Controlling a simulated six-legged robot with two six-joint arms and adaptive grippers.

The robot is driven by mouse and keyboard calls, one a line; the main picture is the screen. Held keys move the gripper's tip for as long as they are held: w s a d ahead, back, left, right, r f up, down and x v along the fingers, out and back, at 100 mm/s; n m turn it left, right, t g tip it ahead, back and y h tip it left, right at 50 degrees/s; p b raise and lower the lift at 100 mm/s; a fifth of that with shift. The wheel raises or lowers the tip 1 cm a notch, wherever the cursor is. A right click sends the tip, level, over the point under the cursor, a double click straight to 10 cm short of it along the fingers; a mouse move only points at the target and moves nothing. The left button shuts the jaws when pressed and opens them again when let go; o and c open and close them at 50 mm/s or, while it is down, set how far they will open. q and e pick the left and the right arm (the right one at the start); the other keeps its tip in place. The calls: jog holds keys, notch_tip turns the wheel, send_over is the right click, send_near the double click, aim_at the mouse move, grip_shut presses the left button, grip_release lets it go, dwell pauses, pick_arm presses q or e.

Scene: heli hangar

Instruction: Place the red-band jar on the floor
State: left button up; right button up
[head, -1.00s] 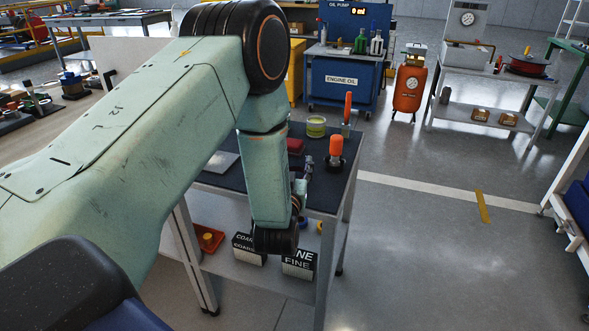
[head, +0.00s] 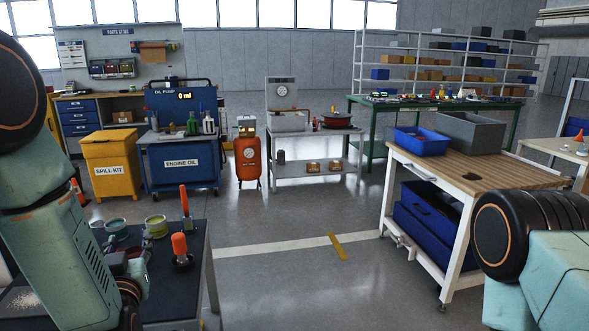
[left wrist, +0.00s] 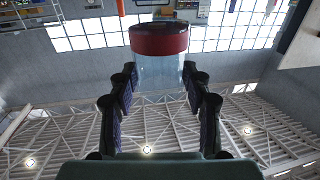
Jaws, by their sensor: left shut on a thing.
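The red-band jar (left wrist: 160,40) is clear with a broad red band, and my left gripper (left wrist: 159,74) is shut on it in the left wrist view. A finger lies on each side of the jar. In the head view my left gripper (head: 120,262) is low at the left, over the dark-topped bench, partly covered by my own arm. I cannot make out the held jar clearly there. My right arm enters at the right edge, but its gripper is out of view. The grey floor (head: 290,265) lies open in the middle.
The dark bench (head: 185,295) holds a yellow-green jar (head: 156,226) and orange-handled tools (head: 180,246). A wooden-topped workbench (head: 480,172) stands at the right. A red tank (head: 248,160) and a blue engine oil cart (head: 180,165) stand behind.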

pick_arm(q)
jog(key=s+d+f+m+h, duration=0.2)
jog(key=s+d+f+h, duration=0.1)
jog(key=d, duration=0.4)
jog(key=s+d+f+m+t+h, duration=0.1)
jog(key=s+d+f+h, duration=0.3)
jog(key=d, duration=0.4)
notch_tip(320, 180, down, 3)
jog(key=shift+s+d+r+m, duration=0.1)
jog(key=shift+s+d+m, duration=0.05)
jog(key=shift+s+m, duration=0.7)
